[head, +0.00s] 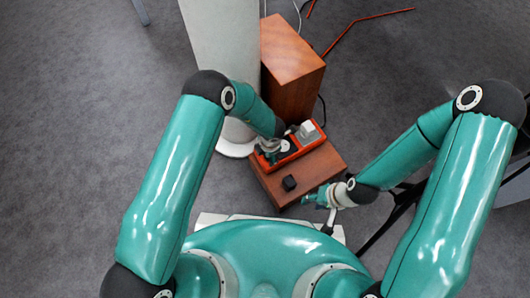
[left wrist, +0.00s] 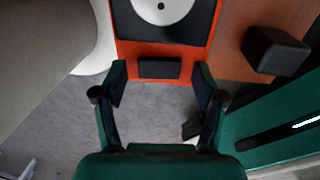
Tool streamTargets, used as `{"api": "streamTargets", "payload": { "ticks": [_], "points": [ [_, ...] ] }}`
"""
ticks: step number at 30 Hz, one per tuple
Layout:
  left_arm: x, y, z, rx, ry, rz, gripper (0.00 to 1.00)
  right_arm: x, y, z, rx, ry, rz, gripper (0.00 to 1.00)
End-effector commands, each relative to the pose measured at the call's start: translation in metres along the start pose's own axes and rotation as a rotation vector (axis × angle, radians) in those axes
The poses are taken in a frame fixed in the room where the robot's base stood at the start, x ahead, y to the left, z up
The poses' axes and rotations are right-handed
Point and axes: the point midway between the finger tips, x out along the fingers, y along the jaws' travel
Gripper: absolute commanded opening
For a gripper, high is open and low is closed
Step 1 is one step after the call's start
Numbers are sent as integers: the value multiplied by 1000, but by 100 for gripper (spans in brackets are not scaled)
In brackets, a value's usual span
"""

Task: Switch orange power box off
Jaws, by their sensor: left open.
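The orange power box (head: 312,140) lies on a low brown wooden block, with a white plug (head: 307,128) at its far end. In the left wrist view the box's orange rim (left wrist: 213,38) frames a black panel with a round white socket (left wrist: 160,8). A black rectangular switch (left wrist: 159,68) sits at its near end. My left gripper (head: 268,152) is at this end; in the wrist view its open fingers (left wrist: 160,80) stand either side of the switch, with nothing between them. Contact cannot be told. My right gripper (head: 318,200) is beside the block's right front; its opening is unclear.
A small black cube (head: 289,183) sits on the wooden block (head: 325,163), right of the box in the left wrist view (left wrist: 275,50). A pale column (head: 222,50) and a taller wooden box (head: 292,65) stand close behind. Grey floor at left is clear.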

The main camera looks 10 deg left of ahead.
Motion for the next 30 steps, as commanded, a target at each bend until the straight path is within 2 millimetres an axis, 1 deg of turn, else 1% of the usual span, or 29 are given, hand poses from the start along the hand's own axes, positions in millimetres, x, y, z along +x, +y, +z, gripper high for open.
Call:
{"api": "streamTargets", "payload": {
  "ticks": [2,3,11,12,13,17,25,30],
  "points": [
    [0,0,0,0,0,0,71,0,0,0,0,0,0,40],
    [0,0,0,0,0,0,64,0,0,0,0,0,0,40],
    [0,0,0,0,0,-1,21,0,0,0,0,0,0,40],
    [0,-1,0,1,0,-1,14,0,0,0,0,0,0,40],
    [0,-1,0,1,0,-1,11,0,0,0,0,0,0,40],
    [-2,-1,0,-2,2,-9,11,-5,-2,0,0,0,0,40],
    [-5,1,-1,-4,8,-93,11,-37,-13,0,0,0,0,40],
    [-1,1,-1,0,2,-126,11,-44,-16,0,0,0,0,40]
  ]
}}
